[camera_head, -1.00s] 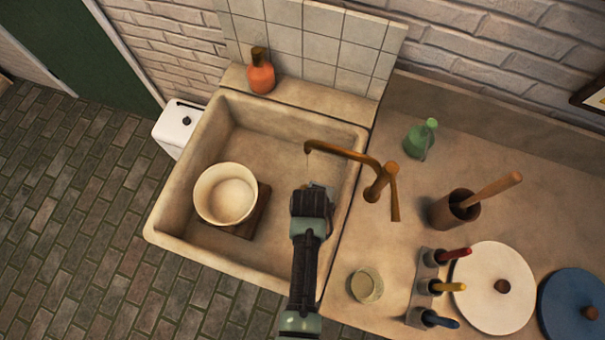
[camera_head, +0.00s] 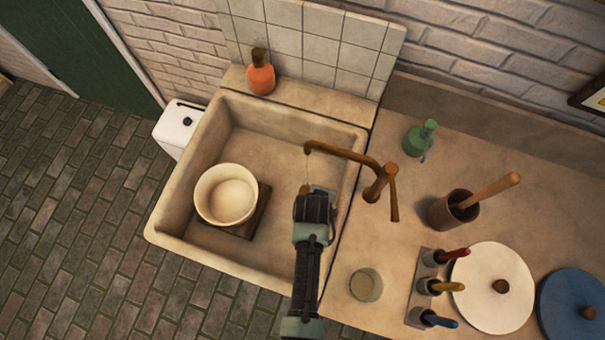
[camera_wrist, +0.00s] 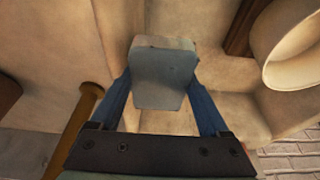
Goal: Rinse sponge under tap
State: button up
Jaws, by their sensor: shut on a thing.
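The sponge (camera_wrist: 163,78) is a grey-blue block held between my gripper's two blue fingers in the wrist view. In the head view my gripper (camera_head: 314,193) is over the right side of the sink, just below the tap's spout, and mostly hides the sponge. The brown tap (camera_head: 345,154) arches from the counter over the sink. A thin thread of water (camera_head: 307,167) seems to fall from its spout toward my gripper. I cannot tell whether it touches the sponge. A brass-coloured tap part also shows in the wrist view (camera_wrist: 72,130).
A cream bowl (camera_head: 227,195) stands on a brown board (camera_head: 262,200) in the sink (camera_head: 255,140), left of my gripper. An orange bottle (camera_head: 261,78) stands on the back ledge.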

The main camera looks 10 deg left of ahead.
dwell(0.4)
jog(key=shift+s+d+r+p, duration=0.2)
jog(key=shift+s+r+p, duration=0.1)
jog(key=shift+r+p, duration=0.25)
jog(key=s+d+r+p, duration=0.2)
jog(key=p, duration=0.2)
jog(key=shift+s+r, duration=0.3)
jog(key=shift+s+d+r+p, duration=0.2)
jog(key=shift+s+d+p, duration=0.15)
jog(key=shift+s+p, duration=0.05)
dwell(0.5)
